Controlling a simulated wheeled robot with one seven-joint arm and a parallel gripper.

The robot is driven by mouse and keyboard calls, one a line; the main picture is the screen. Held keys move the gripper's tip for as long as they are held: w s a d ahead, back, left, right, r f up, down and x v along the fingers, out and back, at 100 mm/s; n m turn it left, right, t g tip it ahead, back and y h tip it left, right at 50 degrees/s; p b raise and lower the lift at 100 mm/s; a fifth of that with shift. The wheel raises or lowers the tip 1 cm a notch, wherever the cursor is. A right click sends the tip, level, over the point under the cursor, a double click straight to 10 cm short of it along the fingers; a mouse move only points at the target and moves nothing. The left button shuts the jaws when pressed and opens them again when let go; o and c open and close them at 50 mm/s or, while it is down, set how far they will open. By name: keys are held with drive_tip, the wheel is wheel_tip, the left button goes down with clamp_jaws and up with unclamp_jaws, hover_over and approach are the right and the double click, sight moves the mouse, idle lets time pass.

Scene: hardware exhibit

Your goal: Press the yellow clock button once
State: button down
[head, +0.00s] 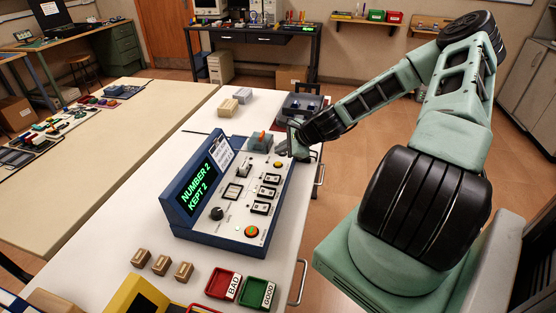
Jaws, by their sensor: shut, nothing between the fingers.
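A blue console (185,225) with a sloped grey panel stands on the white table. Its screen (197,188) shows green text, "NUMBER 2 KEPT 2". A small round yellow button (278,164) sits near the panel's far right corner. Whether it is the clock button cannot be read from here. My gripper (290,153) is at the far right edge of the console, just beyond and right of the yellow button. It looks closed and holds nothing visible. Its fingertips are small and partly hidden, so I cannot tell whether they touch the panel.
A red BAD tray (219,287) and a green GOOD tray (254,296) lie in front. Small brown blocks (162,265) stand left of them.

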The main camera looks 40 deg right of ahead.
wheel_tip(320, 180, up, 2)
drive_tip(key=shift+r+p, duration=0.25)
drive_tip(key=shift+p, duration=0.5)
drive_tip(key=shift+a, duration=0.15)
drive_tip(key=s+a+r+n+g+y, duration=0.1)
drive_tip(key=s+a+r+n+g, duration=0.1)
drive_tip(key=a+n, duration=0.5)
drive_tip(key=s+a+r+n+g+y, duration=0.15)
drive_tip(key=a+n, duration=0.25)
drive_tip(key=a, duration=0.6)
drive_tip(key=s+a+r+n+g, duration=0.25)
drive_tip(key=a+n, duration=0.25)
drive_tip(key=a, duration=0.4)
drive_tip(key=s+a+r+n+g+h, duration=0.1)
drive_tip(key=s+a+r+n, duration=0.3)
drive_tip(key=s+n, duration=0.1)
drive_tip(key=s+a+r+n+g+h, duration=0.1)
drive_tip(key=s+a+r+n, duration=0.3)
drive_tip(key=s+n, duration=0.2)
drive_tip(key=s+a+r+n+g+h, duration=0.1)
drive_tip(key=s+a+r+n, duration=0.3)
drive_tip(key=s, duration=0.5)
drive_tip(key=shift+s+a+r+n+h, duration=0.25)
drive_tip(key=shift+n+h, duration=0.2)
drive_tip(key=shift+n, duration=0.25)
